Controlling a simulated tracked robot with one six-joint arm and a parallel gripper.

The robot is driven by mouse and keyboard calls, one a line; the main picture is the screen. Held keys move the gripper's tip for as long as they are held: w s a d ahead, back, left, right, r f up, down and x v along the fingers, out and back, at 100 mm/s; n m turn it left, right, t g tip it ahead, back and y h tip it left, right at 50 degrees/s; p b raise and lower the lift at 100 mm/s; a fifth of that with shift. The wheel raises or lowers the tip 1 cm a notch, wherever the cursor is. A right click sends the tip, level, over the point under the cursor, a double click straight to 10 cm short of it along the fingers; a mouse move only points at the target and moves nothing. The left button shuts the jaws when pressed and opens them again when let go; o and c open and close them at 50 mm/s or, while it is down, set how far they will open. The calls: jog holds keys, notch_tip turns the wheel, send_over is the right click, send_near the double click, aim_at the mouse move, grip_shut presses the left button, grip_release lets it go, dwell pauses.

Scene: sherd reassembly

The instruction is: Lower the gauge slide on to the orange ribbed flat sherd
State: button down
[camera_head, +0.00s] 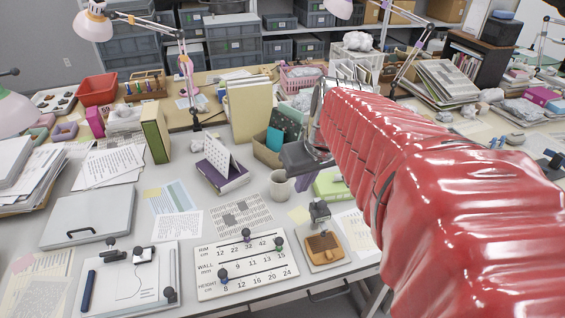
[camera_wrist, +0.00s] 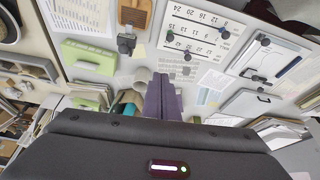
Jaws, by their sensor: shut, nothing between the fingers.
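The orange ribbed flat sherd (camera_head: 322,245) lies on a pale board at the front right of the desk. It also shows at the top of the wrist view (camera_wrist: 134,14). The dark gauge slide (camera_head: 319,210) stands at the board's far end, apart from the sherd; the wrist view shows it too (camera_wrist: 126,43). My gripper (camera_head: 302,186) hangs above the desk, behind and slightly left of the slide in the head view. Its purple fingers are together and empty in the wrist view (camera_wrist: 163,78). The gripper touches neither slide nor sherd.
A white chart board (camera_head: 246,263) with dark knobs lies left of the sherd. A green box (camera_head: 331,186) is near the gripper's right.

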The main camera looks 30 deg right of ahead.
jog(key=m, duration=0.1)
send_over(324, 202)
jog(key=s, duration=0.5)
jog(key=f, duration=0.1)
jog(key=shift+s+a, duration=0.15)
jog(key=shift+a, duration=0.15)
jog(key=shift+f, duration=0.1)
jog(key=x, duration=1.3)
jog(key=shift+s+a+f, duration=0.3)
jog(key=shift+f, duration=0.25)
